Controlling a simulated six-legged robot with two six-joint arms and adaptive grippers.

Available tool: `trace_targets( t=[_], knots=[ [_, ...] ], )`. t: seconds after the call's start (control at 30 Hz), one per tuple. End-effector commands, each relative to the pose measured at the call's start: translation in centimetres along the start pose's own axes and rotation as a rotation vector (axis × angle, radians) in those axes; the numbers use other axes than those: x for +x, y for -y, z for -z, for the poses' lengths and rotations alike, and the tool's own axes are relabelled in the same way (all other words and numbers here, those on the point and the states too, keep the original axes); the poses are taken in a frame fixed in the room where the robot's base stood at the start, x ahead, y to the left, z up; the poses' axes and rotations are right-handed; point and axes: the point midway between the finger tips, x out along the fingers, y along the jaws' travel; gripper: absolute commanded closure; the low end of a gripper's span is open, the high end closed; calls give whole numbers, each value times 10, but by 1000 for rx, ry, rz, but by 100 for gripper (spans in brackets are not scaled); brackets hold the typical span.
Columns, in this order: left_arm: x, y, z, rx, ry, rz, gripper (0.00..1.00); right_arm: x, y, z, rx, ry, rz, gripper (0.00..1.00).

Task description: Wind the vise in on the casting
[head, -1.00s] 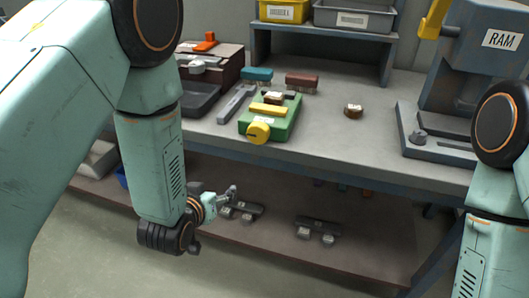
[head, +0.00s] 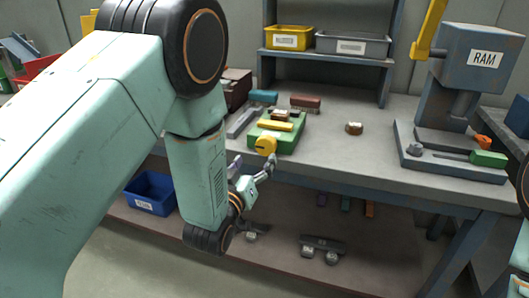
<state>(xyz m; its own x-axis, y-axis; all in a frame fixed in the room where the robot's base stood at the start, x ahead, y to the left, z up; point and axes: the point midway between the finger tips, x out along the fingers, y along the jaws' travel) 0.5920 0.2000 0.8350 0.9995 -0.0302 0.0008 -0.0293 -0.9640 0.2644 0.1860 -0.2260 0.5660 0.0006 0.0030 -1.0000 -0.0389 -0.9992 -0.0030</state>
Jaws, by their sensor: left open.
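The green vise (head: 291,137) lies on the bench, with a yellow bar across its top and a round yellow knob (head: 266,146) facing me at its front. A small brown piece with a pale label (head: 281,114), perhaps the casting, sits at the far side of the yellow bar. I cannot tell whether the jaws touch it. My left gripper (head: 252,166) is open and empty, just in front of the bench edge, below and a little left of the knob. Its fingers look apart from the knob. My right gripper is out of view.
A similar brown labelled piece (head: 355,127) sits on the bench right of the vise. Behind the vise lie a teal block (head: 263,96) and a dark red block (head: 305,103). The RAM press (head: 455,150) stands at the right. A lower shelf (head: 285,262) juts out beneath.

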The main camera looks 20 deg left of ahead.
Motion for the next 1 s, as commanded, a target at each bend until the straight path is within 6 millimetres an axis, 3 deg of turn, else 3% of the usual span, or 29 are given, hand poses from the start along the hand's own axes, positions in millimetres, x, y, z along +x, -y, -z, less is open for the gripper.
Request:
trace_targets(
  t=[0.2,0.4,0.8,1.0],
  knots=[
    [37,0,-1,1,-3,-1,26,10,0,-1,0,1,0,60],
    [58,-1,-2,1,0,-2,26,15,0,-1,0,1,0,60],
    [62,-3,-1,2,3,-4,27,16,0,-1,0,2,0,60],
    [62,-3,-1,2,3,-4,44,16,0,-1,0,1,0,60]
  ],
)
